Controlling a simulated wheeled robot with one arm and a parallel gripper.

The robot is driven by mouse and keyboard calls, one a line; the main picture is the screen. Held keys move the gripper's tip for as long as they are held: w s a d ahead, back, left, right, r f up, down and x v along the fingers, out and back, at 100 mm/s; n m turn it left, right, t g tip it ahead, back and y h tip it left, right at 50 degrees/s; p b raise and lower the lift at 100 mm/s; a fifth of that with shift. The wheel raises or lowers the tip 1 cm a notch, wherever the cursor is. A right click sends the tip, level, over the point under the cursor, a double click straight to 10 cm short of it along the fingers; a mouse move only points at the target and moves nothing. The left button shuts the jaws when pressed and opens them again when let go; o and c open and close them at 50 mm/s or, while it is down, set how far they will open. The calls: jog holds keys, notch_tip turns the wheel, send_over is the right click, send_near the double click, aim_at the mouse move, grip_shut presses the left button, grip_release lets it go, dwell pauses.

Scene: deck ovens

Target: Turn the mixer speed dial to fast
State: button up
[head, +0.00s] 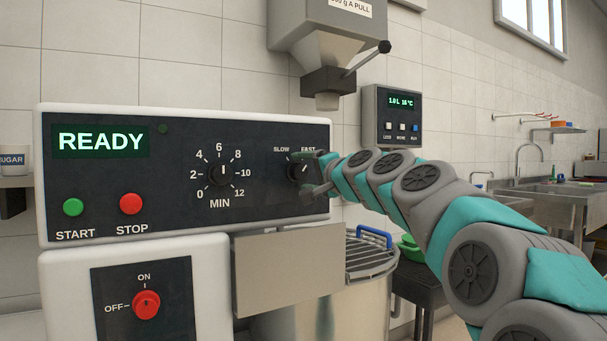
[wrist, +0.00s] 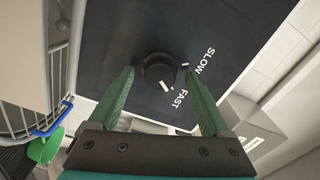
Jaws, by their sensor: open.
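The mixer speed dial (head: 299,171) is a round black knob on the dark front panel, under the SLOW and FAST labels. In the wrist view the dial (wrist: 158,70) lies between my fingertips, with a visible gap on each side. Its white pointer mark is on the FAST side, close to the FAST tick; in the head view it leans up and right towards FAST. My gripper (head: 316,173) is open in front of the dial and holds nothing. The gripper hides part of the panel's right edge in the head view.
The timer dial (head: 220,174) is left of the speed dial, with green START (head: 73,207) and red STOP (head: 131,204) buttons further left. The display (head: 101,141) reads READY. Below are a red ON/OFF switch (head: 146,305) and a bowl guard (head: 372,256). A hopper (head: 328,50) hangs above.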

jog(key=b+v, duration=0.1)
jog(key=v, duration=0.6)
dwell(0.3)
jog(key=s+f+n+g+h, duration=0.1)
jog(key=s+f+n+g, duration=0.15)
jog(key=s+f, duration=0.55)
jog(key=s+f+n+g+h, duration=0.1)
jog(key=s+f+g+h, duration=0.15)
jog(key=f, duration=0.85)
jog(key=s+f+n+g, duration=0.25)
jog(key=s+f, duration=0.35)
jog(key=f, duration=0.4)
jog(key=s+d+f+g+h, duration=0.2)
jog(key=s+d+f+g, duration=0.1)
jog(key=s+d+f, duration=0.2)
jog(key=s+d+f+n+g+h, duration=0.1)
jog(key=s+d+f, duration=0.4)
jog(key=s, duration=0.9)
jog(key=s+d+f+g+h, duration=0.3)
jog(key=s+d+f+g, duration=0.2)
jog(key=s+f, duration=0.5)
jog(key=shift+d+f, duration=0.3)
jog(key=shift+d, duration=0.3)
jog(key=shift+h, duration=0.25)
jog(key=shift+c, duration=0.2)
